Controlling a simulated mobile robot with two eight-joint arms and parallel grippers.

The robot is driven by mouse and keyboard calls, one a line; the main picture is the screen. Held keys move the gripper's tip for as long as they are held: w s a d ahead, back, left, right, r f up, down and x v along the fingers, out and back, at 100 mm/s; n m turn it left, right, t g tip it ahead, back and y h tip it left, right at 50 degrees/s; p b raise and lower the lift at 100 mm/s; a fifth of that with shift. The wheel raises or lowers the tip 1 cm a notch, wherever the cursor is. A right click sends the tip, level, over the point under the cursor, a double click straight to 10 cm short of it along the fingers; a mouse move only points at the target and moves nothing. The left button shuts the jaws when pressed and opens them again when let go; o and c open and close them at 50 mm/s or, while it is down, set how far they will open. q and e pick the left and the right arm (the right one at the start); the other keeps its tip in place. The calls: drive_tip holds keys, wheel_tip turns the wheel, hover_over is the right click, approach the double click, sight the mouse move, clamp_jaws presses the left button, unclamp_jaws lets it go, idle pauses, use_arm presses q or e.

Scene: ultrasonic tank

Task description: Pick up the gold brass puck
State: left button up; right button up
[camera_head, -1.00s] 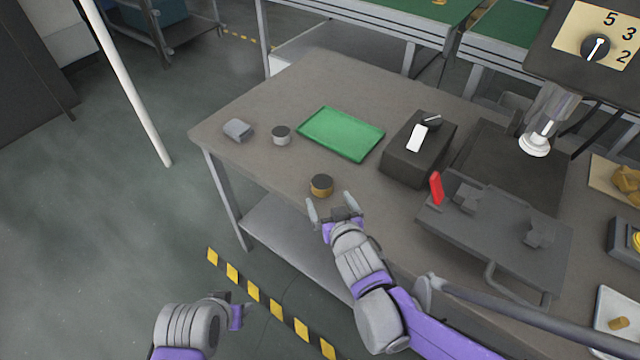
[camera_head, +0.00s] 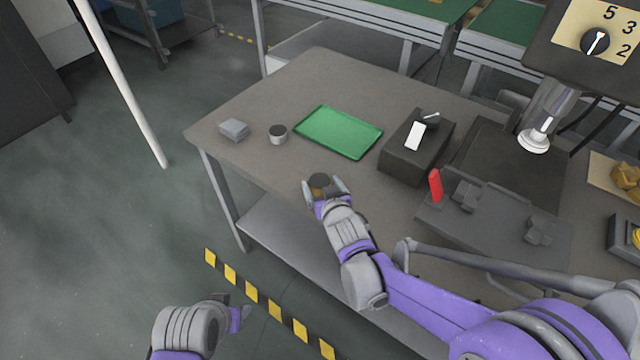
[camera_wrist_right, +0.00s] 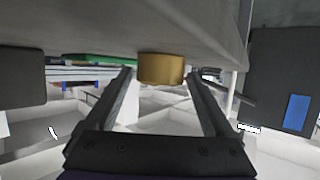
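The gold brass puck (camera_head: 319,183) stands near the front edge of the grey table, its top dark and its side gold. In the right wrist view the puck (camera_wrist_right: 161,69) shows between and just past the fingertips. My right gripper (camera_head: 323,186) is open, with one finger on either side of the puck. In the right wrist view gaps seem to show beside the puck, so I cannot tell that either finger touches it. My left gripper (camera_head: 243,312) is low at the bottom left, away from the table; its fingers are too small to judge.
A grey puck (camera_head: 278,134) and a grey block (camera_head: 234,129) stand on the table (camera_head: 250,165) at the left. A green tray (camera_head: 338,132) lies behind the brass puck. A dark box (camera_head: 416,147) and a fixture with a red handle (camera_head: 435,186) stand to the right.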

clamp_jaws()
idle(0.4)
